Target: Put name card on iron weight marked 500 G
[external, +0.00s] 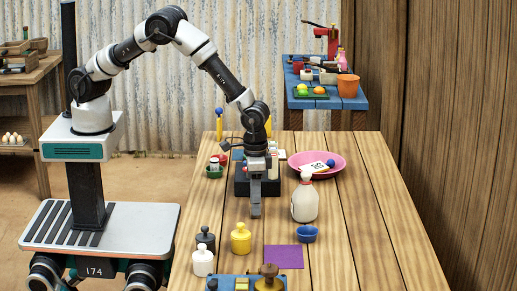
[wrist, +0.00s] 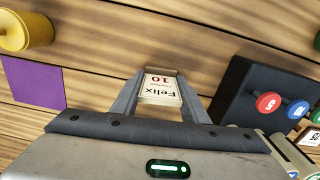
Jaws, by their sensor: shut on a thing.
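My gripper (external: 256,210) hangs over the middle of the table, fingers pointing down. In the wrist view it (wrist: 160,90) is shut on a small white name card (wrist: 160,88) reading "Felix" with a red "10". The card cannot be made out in the external view. At the table's near left stand knobbed weights: a dark one (external: 205,241), a yellow one (external: 241,240) and a white one (external: 203,262). Their markings are too small to read, so I cannot tell which says 500 G. The yellow weight (wrist: 22,32) also shows at the wrist view's upper left.
A pink plate (external: 334,171) lies farther back. A dark box (wrist: 245,92) with numbered knobs is close by. A blue tray (external: 226,284) sits at the front edge.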

